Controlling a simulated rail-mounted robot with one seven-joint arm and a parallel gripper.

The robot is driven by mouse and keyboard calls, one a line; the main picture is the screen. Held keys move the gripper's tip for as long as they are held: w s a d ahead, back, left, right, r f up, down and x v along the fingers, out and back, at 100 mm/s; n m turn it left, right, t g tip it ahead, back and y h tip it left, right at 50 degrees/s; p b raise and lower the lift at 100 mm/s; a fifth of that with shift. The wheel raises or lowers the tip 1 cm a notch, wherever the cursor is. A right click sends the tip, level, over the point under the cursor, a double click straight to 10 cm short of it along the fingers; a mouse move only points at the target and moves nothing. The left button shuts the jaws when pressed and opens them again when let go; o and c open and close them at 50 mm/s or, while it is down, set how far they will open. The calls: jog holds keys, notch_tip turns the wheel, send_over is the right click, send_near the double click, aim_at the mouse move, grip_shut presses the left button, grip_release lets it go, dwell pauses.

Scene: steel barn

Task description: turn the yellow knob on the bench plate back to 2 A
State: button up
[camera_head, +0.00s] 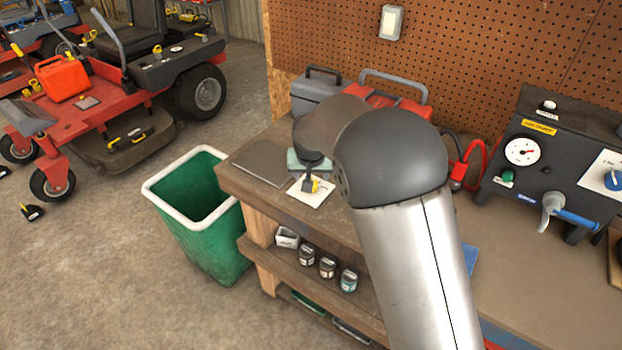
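A small yellow knob (316,186) shows at the left end of the bench, beside a small dark part. It is on or just above a white plate (312,198) lying on the bench top; its pointer and any marks are too small to read. My arm comes in from the bottom right and bends over the bench. What looks like my gripper (309,180) is a small dark shape pointing down right at the knob. Its fingers are too small and partly hidden, so I cannot tell whether they touch the knob.
A grey flat sheet (262,165) and a grey-green block (296,165) lie near the plate. Toolboxes (318,90) stand behind. A dark gauge panel (530,160) with a blue-handled valve is at right. A green bin (205,225) stands left of the bench. Jars (327,267) sit on the shelf below.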

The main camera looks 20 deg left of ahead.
jog(key=shift+p+x, duration=0.3)
jog(key=shift+x, duration=2.15)
jog(key=c, duration=1)
jog(key=shift+d+f+n+b, duration=0.1)
jog(key=shift+f+n+b, duration=0.05)
jog(key=shift+n+b, duration=0.55)
jog(key=shift+w+n+g+y+b, duration=0.1)
jog(key=shift+n+g+y+b, duration=0.2)
jog(key=shift+n+y+b, duration=0.55)
jog(key=shift+n+g+y+b, duration=0.2)
jog(key=shift+n+g+b, duration=0.3)
jog(key=shift+n, duration=1)
jog(key=shift+n+g+y+b, duration=0.15)
jog(key=shift+n+g+b, duration=0.35)
jog(key=shift+n, duration=0.95)
